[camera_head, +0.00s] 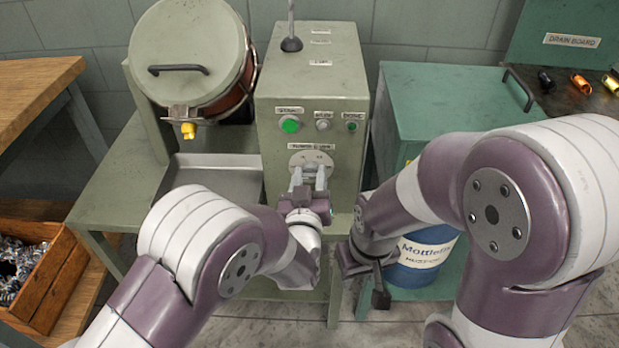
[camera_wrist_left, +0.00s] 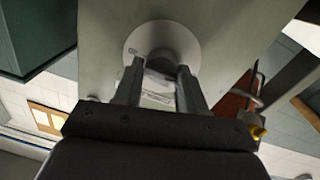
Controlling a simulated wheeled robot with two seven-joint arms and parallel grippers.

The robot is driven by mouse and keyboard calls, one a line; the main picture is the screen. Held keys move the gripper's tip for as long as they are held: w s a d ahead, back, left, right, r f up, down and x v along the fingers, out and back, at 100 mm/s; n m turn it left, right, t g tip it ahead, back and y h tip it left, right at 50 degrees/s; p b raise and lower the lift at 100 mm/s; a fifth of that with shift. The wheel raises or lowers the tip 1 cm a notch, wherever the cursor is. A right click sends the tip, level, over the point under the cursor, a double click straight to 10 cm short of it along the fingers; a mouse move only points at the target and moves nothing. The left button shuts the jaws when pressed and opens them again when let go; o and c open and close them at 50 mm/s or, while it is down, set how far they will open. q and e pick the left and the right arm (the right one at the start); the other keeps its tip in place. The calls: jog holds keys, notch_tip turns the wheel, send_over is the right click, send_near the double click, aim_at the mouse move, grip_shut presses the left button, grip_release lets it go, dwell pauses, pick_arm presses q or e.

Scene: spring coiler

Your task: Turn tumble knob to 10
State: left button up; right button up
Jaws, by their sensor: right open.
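The tumble knob's round pale dial plate (camera_head: 311,159) is on the front of the green control box, below a label strip. It also shows in the left wrist view (camera_wrist_left: 185,43). My left gripper (camera_head: 308,178) is in front of the dial, its two fingers apart on either side of the knob. In the left wrist view the fingers (camera_wrist_left: 158,72) flank the knob, but I cannot tell whether they press on it. The dial numbers and pointer are not readable. My right gripper (camera_head: 364,280) is open and empty, low to the right of the box.
The green control box (camera_head: 310,82) carries a lit green button (camera_head: 290,124) and smaller buttons above the dial. A lidded drum (camera_head: 188,58) stands to its left. A blue labelled barrel (camera_head: 423,262) is close behind my right gripper. A green cabinet (camera_head: 440,95) stands to the right.

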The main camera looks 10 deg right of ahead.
pick_arm(q)
jog(key=shift+c, duration=0.5)
jog(key=shift+r+m+p, duration=0.15)
jog(key=shift+m+p, duration=0.9)
jog(key=shift+m, duration=0.15)
jog(key=m+p, duration=0.2)
jog(key=m, duration=0.1)
jog(key=shift+m, duration=0.3)
jog(key=m+p, duration=0.2)
jog(key=m, duration=0.1)
jog(key=shift+d+g+y, duration=0.1)
jog(key=shift+g+y, duration=0.2)
jog(key=shift+m+p, duration=0.9)
jog(key=shift+m, duration=0.2)
